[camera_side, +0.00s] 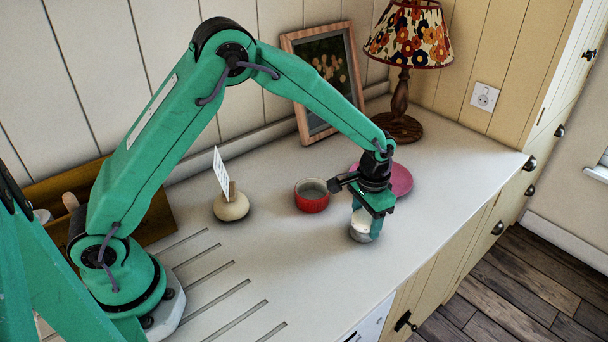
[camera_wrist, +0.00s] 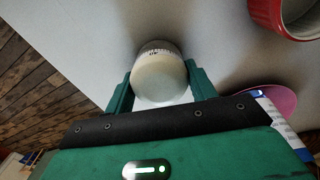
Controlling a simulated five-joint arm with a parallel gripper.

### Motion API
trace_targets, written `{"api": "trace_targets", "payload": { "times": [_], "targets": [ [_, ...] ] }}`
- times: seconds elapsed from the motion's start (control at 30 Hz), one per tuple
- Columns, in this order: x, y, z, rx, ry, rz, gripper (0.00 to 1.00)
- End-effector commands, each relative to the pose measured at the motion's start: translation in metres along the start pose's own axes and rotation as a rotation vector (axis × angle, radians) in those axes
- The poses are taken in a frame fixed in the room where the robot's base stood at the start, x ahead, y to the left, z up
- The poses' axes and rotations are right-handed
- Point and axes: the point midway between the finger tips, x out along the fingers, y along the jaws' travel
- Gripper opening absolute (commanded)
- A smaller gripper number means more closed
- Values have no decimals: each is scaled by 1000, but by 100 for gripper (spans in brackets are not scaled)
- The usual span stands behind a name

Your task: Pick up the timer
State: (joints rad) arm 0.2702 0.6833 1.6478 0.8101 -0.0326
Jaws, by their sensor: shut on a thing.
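The timer (camera_wrist: 158,75) is a small round cream-white thing with a ring of dark marks around it. In the wrist view it sits between the two green fingers of my gripper (camera_wrist: 160,88), which is shut on it. In the side view the timer (camera_side: 362,230) shows under my gripper (camera_side: 368,220), at or very near the worktop. The gripper points down and hides the timer's upper part. I cannot tell whether the timer touches the worktop.
A red ramekin (camera_side: 311,196) stands just left of my gripper, and a pink plate (camera_side: 400,180) lies behind it. A cream holder with a card (camera_side: 231,206), a lamp (camera_side: 398,125) and a picture frame (camera_side: 326,90) stand farther off. The worktop's front edge is to the right.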

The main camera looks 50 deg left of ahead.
Motion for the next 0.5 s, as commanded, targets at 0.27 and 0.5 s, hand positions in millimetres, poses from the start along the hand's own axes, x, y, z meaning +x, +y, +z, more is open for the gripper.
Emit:
{"api": "trace_targets", "payload": {
  "times": [0.27,0.5],
  "targets": [
    [-5,0,-1,0,3,0,22],
    [-27,0,-1,0,5,0,22]
  ]
}}
